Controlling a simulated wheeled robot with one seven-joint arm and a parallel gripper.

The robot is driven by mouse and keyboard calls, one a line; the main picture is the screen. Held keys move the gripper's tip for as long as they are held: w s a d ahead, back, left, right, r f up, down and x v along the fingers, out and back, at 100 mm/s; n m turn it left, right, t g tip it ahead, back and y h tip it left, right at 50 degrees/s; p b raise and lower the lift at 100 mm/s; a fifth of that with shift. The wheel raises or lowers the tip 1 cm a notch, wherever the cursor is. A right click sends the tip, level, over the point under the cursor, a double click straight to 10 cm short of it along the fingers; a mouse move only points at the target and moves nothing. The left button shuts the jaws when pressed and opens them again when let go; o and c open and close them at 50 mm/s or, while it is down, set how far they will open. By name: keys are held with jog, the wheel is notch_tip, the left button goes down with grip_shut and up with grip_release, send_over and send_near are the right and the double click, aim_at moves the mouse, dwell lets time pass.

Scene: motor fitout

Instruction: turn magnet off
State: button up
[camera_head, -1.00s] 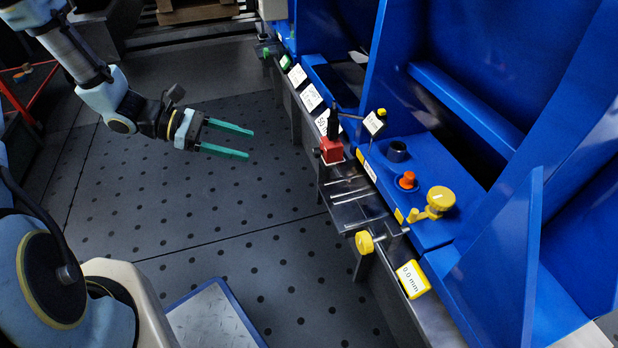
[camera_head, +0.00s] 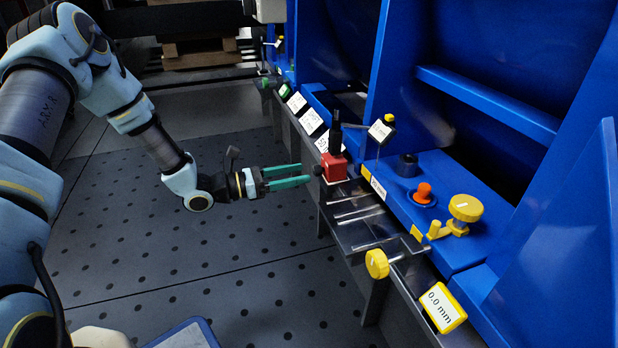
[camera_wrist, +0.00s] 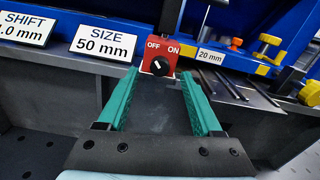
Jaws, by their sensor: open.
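The magnet is a red block (camera_head: 334,168) on the metal ledge at the front of the blue machine. In the wrist view its red face (camera_wrist: 160,58) carries the words OFF at left and ON at right above a round black knob (camera_wrist: 160,66). The knob's pale mark slants, and I cannot tell for sure which word it points to. My gripper (camera_head: 306,174) has green fingers, open and empty, pointing at the magnet from the left. In the wrist view the open fingertips (camera_wrist: 159,72) frame the red face, with the knob between them. I see no clear contact.
White label plates, including SIZE 50 mm (camera_wrist: 104,40), line the ledge on one side. A yellow knob (camera_head: 377,263), an orange knob (camera_head: 423,192) and a 0.0 mm plate (camera_head: 442,307) lie nearer.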

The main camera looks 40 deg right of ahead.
aim_at(314, 170)
jog(key=shift+b+x, duration=0.45)
jog(key=shift+x, duration=1.35)
jog(key=shift+c, duration=0.4)
grip_shut()
